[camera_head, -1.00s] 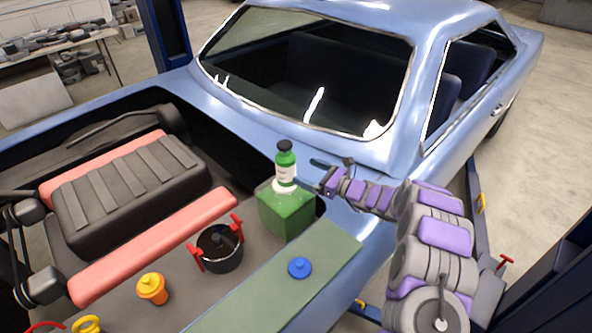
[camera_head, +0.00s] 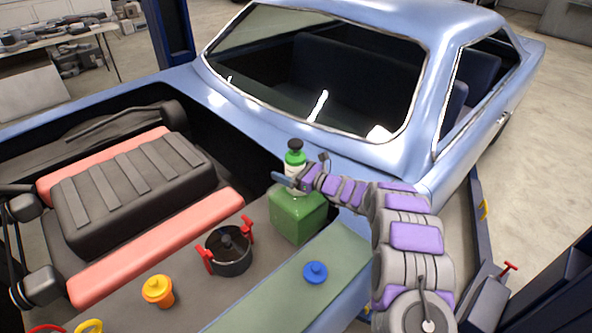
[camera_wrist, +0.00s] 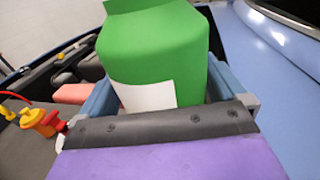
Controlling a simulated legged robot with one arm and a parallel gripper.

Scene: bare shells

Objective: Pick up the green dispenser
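The green dispenser (camera_head: 295,158) is a bottle with a black cap and a white label. It stands upright at the green box (camera_head: 298,213) in the car's open bay. My gripper (camera_head: 300,177) reaches in from the right and has the dispenser between its fingers, one finger crossing in front of the bottle's lower part. In the wrist view the green bottle (camera_wrist: 155,50) fills the space between the two blue-grey fingers, which stand wide apart. Firm contact on both sides does not show. The bottle's base is hidden behind the fingers.
A black ribbed engine cover (camera_head: 135,185) lies to the left. The car's windshield (camera_head: 310,75) rises behind.

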